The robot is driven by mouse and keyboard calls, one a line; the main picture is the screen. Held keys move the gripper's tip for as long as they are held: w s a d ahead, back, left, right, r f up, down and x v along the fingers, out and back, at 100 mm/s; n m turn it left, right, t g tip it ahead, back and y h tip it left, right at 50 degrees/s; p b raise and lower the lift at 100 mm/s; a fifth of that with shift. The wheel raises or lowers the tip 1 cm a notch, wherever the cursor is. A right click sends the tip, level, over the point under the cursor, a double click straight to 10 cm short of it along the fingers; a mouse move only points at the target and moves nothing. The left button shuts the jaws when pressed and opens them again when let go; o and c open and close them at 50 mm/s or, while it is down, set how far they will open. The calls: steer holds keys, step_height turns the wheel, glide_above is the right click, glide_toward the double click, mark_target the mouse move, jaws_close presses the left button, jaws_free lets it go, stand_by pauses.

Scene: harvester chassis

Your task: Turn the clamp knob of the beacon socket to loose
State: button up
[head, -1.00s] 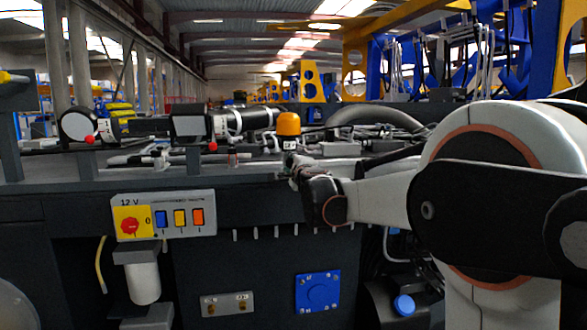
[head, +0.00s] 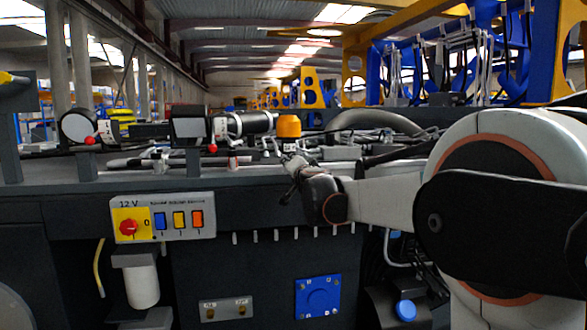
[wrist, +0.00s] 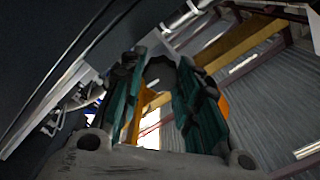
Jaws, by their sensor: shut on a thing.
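The orange beacon (head: 289,127) stands upright on its socket (head: 289,147) at the edge of the dark chassis deck, in the middle of the head view. My gripper (head: 291,176) is just below the socket, reaching in from the right. In the wrist view its two teal-padded fingers (wrist: 163,80) are shut on a dark rounded piece, the clamp knob (wrist: 160,70). The knob is hidden behind my gripper in the head view, so its setting cannot be read. A bit of orange, likely the beacon (wrist: 223,106), shows behind the right finger.
A 12 V switch panel (head: 163,217) with a red rotary switch is on the chassis front at left. A blue plate (head: 318,296) sits low on the front. Hoses and pipes (head: 375,120) crowd the deck behind the beacon.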

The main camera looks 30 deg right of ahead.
steer(key=shift+n, duration=0.7)
steer(key=o, duration=1.1)
steer(key=shift+s, duration=0.1)
steer(key=shift+v, duration=3.7)
steer(key=shift+a+n, duration=0.2)
steer(key=shift+n, duration=0.1)
